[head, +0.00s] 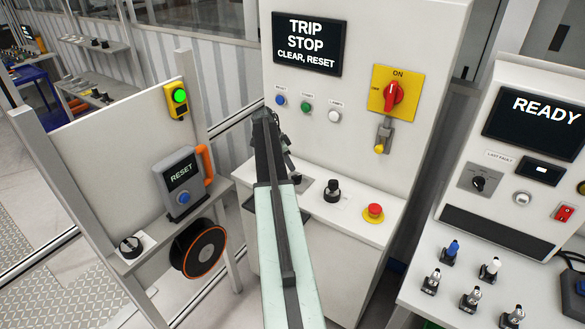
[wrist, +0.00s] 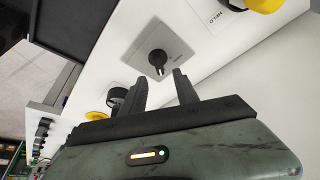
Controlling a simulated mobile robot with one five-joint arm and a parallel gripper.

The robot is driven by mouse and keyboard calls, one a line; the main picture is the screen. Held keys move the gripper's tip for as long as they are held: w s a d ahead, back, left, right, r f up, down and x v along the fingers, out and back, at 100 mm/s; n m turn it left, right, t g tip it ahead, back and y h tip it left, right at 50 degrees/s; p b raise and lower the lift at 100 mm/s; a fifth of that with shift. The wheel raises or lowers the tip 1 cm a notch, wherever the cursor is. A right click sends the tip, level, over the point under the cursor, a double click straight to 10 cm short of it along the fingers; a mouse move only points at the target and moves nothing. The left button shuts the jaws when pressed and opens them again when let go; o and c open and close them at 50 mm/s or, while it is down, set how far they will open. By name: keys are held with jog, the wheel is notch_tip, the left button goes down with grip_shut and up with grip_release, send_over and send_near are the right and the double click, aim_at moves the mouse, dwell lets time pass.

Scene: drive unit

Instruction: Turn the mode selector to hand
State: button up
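A black rotary knob (wrist: 158,60) sits on a square grey plate (wrist: 150,38) in the wrist view; I take it to be the mode selector. Small lettering on the plate is too small to read, and I cannot tell which position the knob points to. My gripper (wrist: 162,90) is open and empty, its two dark fingers apart, just short of the knob, which shows beyond the gap between them. In the head view the knob (head: 297,178) is partly hidden beside my arm, on the drive unit's shelf. My gripper is mostly hidden there.
Another black knob (head: 332,190) and a red stop button (head: 374,212) stand on the same shelf. Above are a display (head: 308,43) reading TRIP STOP and a red switch (head: 393,96). A RESET box (head: 181,178) hangs left; a READY console (head: 500,150) stands right.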

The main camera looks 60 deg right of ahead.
aim_at(296, 176)
jog(key=b+x, duration=0.7)
jog(key=x, duration=0.1)
jog(key=shift+a+f, duration=0.1)
jog(key=shift+s, duration=0.1)
grip_shut()
